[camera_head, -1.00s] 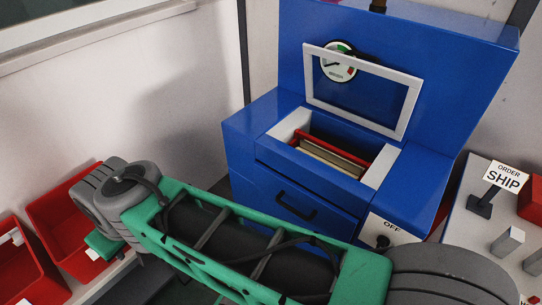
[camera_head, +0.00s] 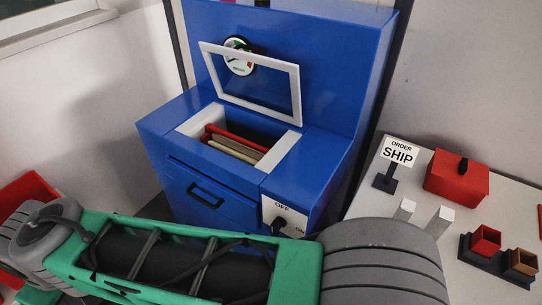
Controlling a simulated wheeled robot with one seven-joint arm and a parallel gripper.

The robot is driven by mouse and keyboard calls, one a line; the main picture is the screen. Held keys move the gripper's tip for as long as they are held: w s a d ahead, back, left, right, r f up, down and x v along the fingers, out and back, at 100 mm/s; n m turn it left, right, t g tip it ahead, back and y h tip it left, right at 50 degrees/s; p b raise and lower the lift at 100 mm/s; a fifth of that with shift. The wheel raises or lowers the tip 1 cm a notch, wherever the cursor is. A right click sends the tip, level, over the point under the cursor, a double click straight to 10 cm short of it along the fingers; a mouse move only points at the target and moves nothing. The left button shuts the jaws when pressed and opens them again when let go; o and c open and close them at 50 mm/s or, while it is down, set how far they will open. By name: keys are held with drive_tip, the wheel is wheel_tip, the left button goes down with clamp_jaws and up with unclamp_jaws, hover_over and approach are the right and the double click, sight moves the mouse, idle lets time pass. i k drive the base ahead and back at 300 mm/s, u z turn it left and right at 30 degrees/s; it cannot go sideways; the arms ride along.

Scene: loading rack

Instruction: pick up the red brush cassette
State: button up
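I cannot tell for sure which thing is the red brush cassette. A red box with a black knob (camera_head: 457,179) sits on the white table at the right. A small red block (camera_head: 484,241) sits in a dark holder (camera_head: 490,272) nearer the front, beside a brown block (camera_head: 522,262). A red piece (camera_head: 232,139) also shows with tan slats inside the open top of the blue machine. My green and grey arm crosses the bottom of the view. My gripper is out of view.
The blue machine (camera_head: 215,205) stands in the middle with its white-framed lid (camera_head: 252,107) raised. An OFF/ON switch panel (camera_head: 284,216) is on its front. An "ORDER SHIP" sign (camera_head: 398,153) and two grey posts (camera_head: 438,222) stand on the white table (camera_head: 350,203). A red bin (camera_head: 28,190) is at the left.

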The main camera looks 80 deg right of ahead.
sight(246, 151)
drive_tip(key=z, duration=0.55)
drive_tip(key=i, duration=0.85)
drive_tip(key=u, duration=0.05)
